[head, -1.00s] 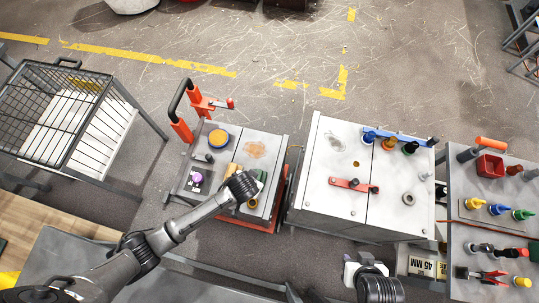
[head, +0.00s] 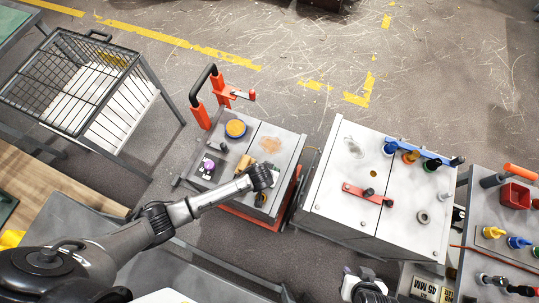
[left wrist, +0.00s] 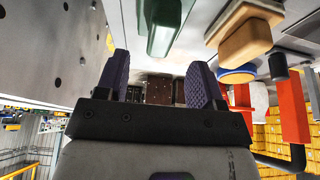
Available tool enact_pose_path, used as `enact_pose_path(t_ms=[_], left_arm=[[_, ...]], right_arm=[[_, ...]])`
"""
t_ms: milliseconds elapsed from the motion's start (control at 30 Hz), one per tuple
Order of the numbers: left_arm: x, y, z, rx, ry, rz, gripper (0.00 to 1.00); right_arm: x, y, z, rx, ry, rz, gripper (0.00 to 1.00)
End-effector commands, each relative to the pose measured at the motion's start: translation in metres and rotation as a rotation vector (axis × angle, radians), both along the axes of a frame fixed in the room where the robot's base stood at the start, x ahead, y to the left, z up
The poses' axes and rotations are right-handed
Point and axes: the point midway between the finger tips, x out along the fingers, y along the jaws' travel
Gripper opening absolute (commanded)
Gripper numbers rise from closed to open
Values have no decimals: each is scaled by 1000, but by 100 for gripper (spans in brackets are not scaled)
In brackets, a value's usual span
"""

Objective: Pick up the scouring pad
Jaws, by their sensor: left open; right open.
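I cannot tell for certain which item is the scouring pad. In the head view, the tan block (head: 244,164) lies on the small grey cart, while my left wrist covers the area of the green one. My left gripper (left wrist: 160,88) is open, its fingers apart with nothing between them. My right gripper (head: 352,285) is at the bottom edge of the head view, far from the small cart; its fingers barely show.
The small cart (head: 287,158) also bears a blue-rimmed round tin (head: 236,128) and a purple-topped item (head: 207,163). Its orange handle (head: 201,115) rises at the back left. A larger grey cabinet (head: 338,170) stands close on the right. A wire cage (head: 75,85) is at left.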

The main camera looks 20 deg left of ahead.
Motion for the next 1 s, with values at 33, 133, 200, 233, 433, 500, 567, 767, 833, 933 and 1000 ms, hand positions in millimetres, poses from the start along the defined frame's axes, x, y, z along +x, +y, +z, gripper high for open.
enact_pose_path(t_ms=[33, 133, 200, 233, 433, 500, 567, 767, 833, 933, 1000], left_arm=[[1, 0, -2, -1, -1, 0, 62], [2, 0, -5, 0, -1, 0, 62], [5, 0, -12, 0, -1, 0, 62], [6, 0, -15, 1, 0, 0, 62], [16, 0, -41, 0, 1, -1, 62], [18, 0, -46, -1, 0, -1, 62], [20, 1, -49, 0, 0, -1, 62], [21, 1, -51, -1, 0, 0, 62], [21, 1, -51, -1, 0, 0, 62], [21, 1, -51, -1, 0, 0, 57], [21, 1, -51, -1, 0, 0, 50]], right_arm=[[0, 0, -1, 0, 0, 0, 43], [0, 0, -2, 0, 0, 0, 43], [0, 0, -5, 0, 0, 0, 43], [0, 0, -7, 0, 0, 0, 43], [0, 0, -17, 0, 1, 0, 43], [0, 0, -19, 0, 1, 0, 43], [0, 0, -20, 0, 1, 0, 43], [0, 0, -20, 0, 1, 0, 43], [-1, 0, -20, 0, 1, 0, 43], [-1, 0, -20, 0, 1, 0, 43], [-1, 0, -20, 0, 1, 0, 43]])
